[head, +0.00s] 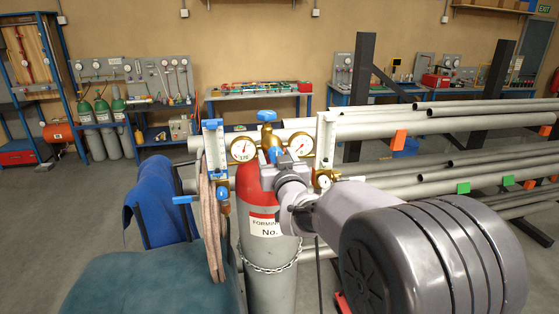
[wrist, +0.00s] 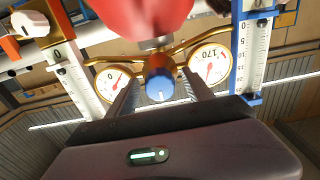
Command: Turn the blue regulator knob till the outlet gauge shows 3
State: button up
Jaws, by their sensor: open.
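The blue regulator knob (wrist: 160,86) is at the centre of the wrist view, facing the camera below the brass body. It shows partly in the head view (head: 275,154), mostly behind my gripper. My gripper (wrist: 160,94) is open, with one finger on each side of the knob; I cannot tell whether they touch it. In the head view my gripper (head: 272,172) is in front of the red-topped cylinder. The outlet gauge (wrist: 114,83) appears to show 0; it is the right gauge (head: 300,144) in the head view. The other gauge (wrist: 208,67) reads about 170.
A blue valve handle (head: 267,115) tops the cylinder (head: 270,270), which a chain (head: 268,268) circles. Flow tubes (head: 214,150) stand on both sides, with hoses (head: 213,230) at the left. Pipe racks (head: 450,125) lie behind at the right.

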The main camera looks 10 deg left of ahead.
grip_shut()
jog(key=shift+f+m+b, duration=0.15)
jog(key=shift+m+b, duration=0.35)
jog(key=shift+b, duration=0.55)
jog(key=m+b, duration=0.1)
jog(key=b, duration=0.2)
jog(key=shift+m, duration=0.6)
jog(key=shift+r, duration=0.2)
jog(key=shift+f+b, duration=0.1)
jog(key=shift+b, duration=0.4)
